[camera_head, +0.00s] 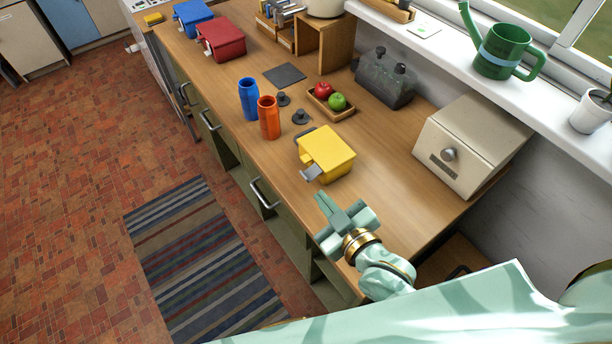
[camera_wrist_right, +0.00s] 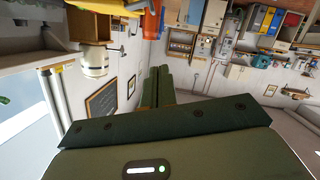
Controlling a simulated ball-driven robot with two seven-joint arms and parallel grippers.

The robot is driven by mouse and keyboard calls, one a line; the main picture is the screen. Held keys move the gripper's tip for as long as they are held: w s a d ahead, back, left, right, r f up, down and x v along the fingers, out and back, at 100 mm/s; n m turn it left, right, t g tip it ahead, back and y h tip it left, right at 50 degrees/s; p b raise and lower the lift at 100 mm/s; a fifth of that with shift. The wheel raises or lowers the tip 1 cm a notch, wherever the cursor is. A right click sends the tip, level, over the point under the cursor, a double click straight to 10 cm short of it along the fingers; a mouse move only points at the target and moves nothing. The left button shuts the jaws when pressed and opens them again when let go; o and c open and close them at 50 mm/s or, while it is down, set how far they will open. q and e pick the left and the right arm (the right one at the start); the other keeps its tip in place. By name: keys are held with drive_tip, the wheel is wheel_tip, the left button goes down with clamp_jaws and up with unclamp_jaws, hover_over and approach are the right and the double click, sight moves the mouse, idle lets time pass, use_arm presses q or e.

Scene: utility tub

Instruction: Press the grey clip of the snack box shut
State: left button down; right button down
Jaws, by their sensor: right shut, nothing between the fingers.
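The yellow snack box (camera_head: 328,150) sits on the wooden counter, near its front edge. Its grey clip (camera_head: 311,173) sticks outward from the side facing the counter's front edge and looks unfastened. My right gripper (camera_head: 323,200) is a short way from the box, on the near side of the clip, and apart from it. Its fingers are shut together and empty; they also show shut in the right wrist view (camera_wrist_right: 158,72). A yellow patch shows at the top of that view, but I cannot tell if it is the box. My left gripper is not in view.
A cream bread bin (camera_head: 470,145) stands to the right. An orange bottle (camera_head: 269,118), a blue bottle (camera_head: 248,99) and a fruit tray (camera_head: 343,112) stand beyond the box. Red (camera_head: 221,40) and blue (camera_head: 193,17) boxes are farther back. Counter right of the yellow box is clear.

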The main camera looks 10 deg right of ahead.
drive_tip(key=b, duration=0.1)
hover_over(311, 172)
drive_tip(key=s+a, duration=0.3)
drive_tip(key=s, duration=0.2)
wheel_tip(311, 172, down, 2)
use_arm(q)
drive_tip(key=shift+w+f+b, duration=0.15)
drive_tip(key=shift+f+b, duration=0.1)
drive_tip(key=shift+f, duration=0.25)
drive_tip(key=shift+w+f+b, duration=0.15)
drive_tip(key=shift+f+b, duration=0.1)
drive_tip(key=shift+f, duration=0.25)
use_arm(e)
drive_tip(key=shift+w+d+f, duration=0.15)
drive_tip(key=shift+w+f, duration=0.05)
drive_tip(key=shift+f, duration=0.5)
drive_tip(key=shift+w+d+f, duration=0.2)
drive_tip(key=shift+f, duration=0.5)
drive_tip(key=shift+w+d+f, duration=0.15)
drive_tip(key=shift+w+f, duration=0.05)
drive_tip(key=shift+f, duration=0.5)
